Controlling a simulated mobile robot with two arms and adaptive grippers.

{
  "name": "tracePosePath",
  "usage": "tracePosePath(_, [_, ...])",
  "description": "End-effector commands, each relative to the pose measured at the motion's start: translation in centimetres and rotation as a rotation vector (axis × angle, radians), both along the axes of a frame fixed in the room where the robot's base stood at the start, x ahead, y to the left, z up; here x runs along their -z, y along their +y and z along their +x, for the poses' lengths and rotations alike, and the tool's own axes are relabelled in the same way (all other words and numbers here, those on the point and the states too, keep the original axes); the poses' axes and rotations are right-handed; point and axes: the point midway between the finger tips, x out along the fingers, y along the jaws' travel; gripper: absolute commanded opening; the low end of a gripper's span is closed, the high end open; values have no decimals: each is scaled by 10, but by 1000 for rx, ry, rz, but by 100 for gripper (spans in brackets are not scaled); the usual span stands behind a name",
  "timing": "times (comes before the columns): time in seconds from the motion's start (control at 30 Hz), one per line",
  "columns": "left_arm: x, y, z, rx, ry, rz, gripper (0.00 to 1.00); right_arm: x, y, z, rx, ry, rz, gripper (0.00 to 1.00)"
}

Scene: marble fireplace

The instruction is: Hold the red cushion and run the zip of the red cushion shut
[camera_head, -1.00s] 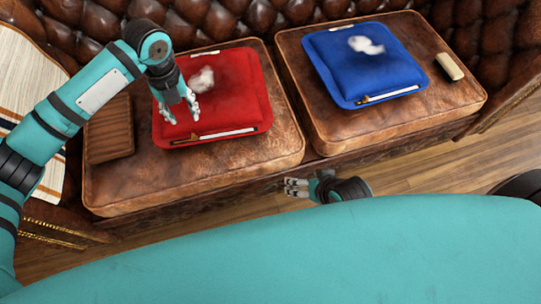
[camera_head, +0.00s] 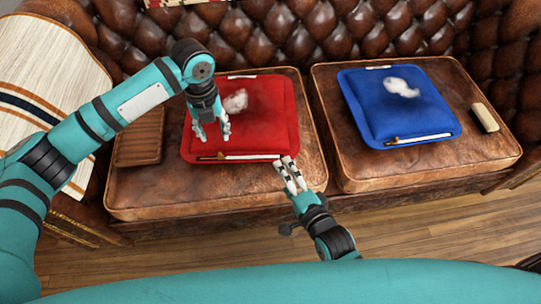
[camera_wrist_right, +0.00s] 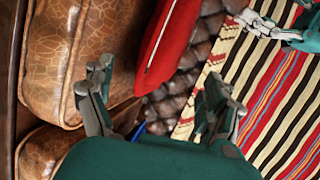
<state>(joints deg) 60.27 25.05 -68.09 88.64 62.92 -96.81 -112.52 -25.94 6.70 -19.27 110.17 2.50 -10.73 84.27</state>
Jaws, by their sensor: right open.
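The red cushion (camera_head: 268,115) lies on the left brown leather seat, with white stuffing (camera_head: 236,101) on top. Its zip (camera_head: 252,157) runs along the near edge as a pale strip, with a brass-coloured pull (camera_head: 212,156) towards its left end. My left gripper (camera_head: 212,138) is over the cushion's left part, fingers apart and pointing down; contact cannot be told. My right gripper (camera_head: 284,162) is open and empty at the cushion's near right corner. In the right wrist view, the cushion (camera_wrist_right: 170,40) shows beyond its spread fingers (camera_wrist_right: 160,98), with the left gripper (camera_wrist_right: 262,24) at top right.
A blue cushion (camera_head: 400,108) with white stuffing lies on the right seat (camera_head: 365,178). A small tan block (camera_head: 485,117) is to its right. A brown ribbed item (camera_head: 139,138) and a striped cloth (camera_head: 45,80) are left of the red cushion.

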Motion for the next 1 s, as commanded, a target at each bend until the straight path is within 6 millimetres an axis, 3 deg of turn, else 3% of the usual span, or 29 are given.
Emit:
tracePosePath(0.3, [0,0,0,0,0,0,38,18,23,59,-1,-3,-1,87])
tracePosePath(0.5, [0,0,0,0,0,0,38,28,35,88,0,-1,-1,87])
tracePosePath(0.7, [0,0,0,0,0,0,38,34,41,104,0,1,-1,87])
tracePosePath(1.0, [0,0,0,0,0,0,38,35,42,107,0,1,-1,87])
